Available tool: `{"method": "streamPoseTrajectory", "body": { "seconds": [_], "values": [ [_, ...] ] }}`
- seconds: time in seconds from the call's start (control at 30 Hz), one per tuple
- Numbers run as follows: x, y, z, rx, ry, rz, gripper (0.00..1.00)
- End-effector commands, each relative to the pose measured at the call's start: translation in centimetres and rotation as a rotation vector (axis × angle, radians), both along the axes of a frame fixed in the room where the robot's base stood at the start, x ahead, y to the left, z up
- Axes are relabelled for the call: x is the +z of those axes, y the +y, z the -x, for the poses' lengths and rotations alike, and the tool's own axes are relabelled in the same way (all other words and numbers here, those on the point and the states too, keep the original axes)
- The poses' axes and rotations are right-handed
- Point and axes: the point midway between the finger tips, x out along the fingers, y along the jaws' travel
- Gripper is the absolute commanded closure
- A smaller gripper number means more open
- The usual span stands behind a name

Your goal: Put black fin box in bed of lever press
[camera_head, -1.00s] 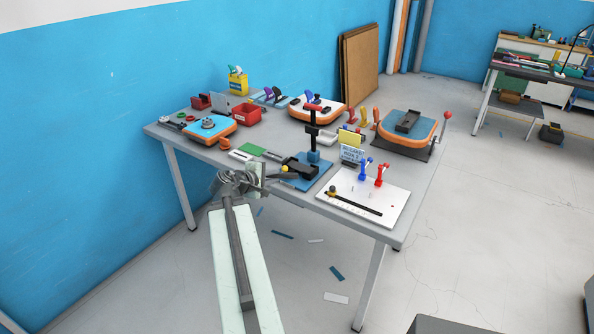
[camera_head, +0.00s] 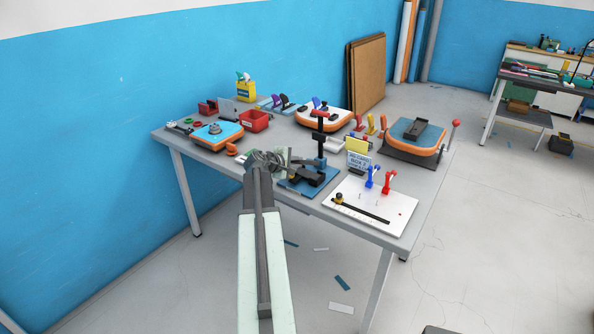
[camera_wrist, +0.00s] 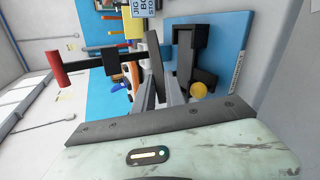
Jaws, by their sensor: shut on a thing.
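My gripper (camera_wrist: 160,92) is shut on a narrow dark bar, apparently the black fin box (camera_wrist: 153,58), which points away from the wrist between the fingers. In the head view my gripper (camera_head: 282,160) is over the left side of the lever press, and its fingers partly hide what it holds. The lever press has a blue base (camera_wrist: 232,30), a black column and a red handle (camera_head: 319,113). Its black bed (camera_wrist: 190,38) lies just right of the held bar in the wrist view. The bar looks apart from the bed, but its height above it is unclear.
A yellow knob (camera_wrist: 199,90) is close to the fingers. A white board (camera_head: 355,208) with red and blue clamps is right of the press. A yellow-and-blue sign (camera_head: 358,152) stands behind it. Orange-edged stations (camera_head: 216,134) and a red bin (camera_head: 256,121) stand farther back.

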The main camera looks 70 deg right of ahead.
Motion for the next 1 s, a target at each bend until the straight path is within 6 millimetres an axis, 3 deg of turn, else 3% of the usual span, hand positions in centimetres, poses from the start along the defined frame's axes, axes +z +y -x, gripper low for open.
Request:
{"method": "streamPoseTrajectory", "body": {
  "seconds": [0.13,0.3,0.73,0.77,0.8,0.83,1.0],
  "values": [
    [-0.4,-1.1,-0.2,0.0,0.0,0.0,1.0],
    [-3.9,-0.8,-0.1,0.001,0.0,0.0,1.0],
    [-4.2,-0.7,-0.2,0.002,0.001,0.001,1.0],
    [-4.0,-0.7,-0.2,0.001,0.0,0.0,0.8],
    [-4.0,-0.7,-0.2,0.001,0.0,0.0,0.69],
    [-4.0,-0.7,-0.2,0.001,0.0,0.0,0.63],
    [-4.0,-0.7,-0.2,0.002,0.0,0.0,0.63]
  ]
}}
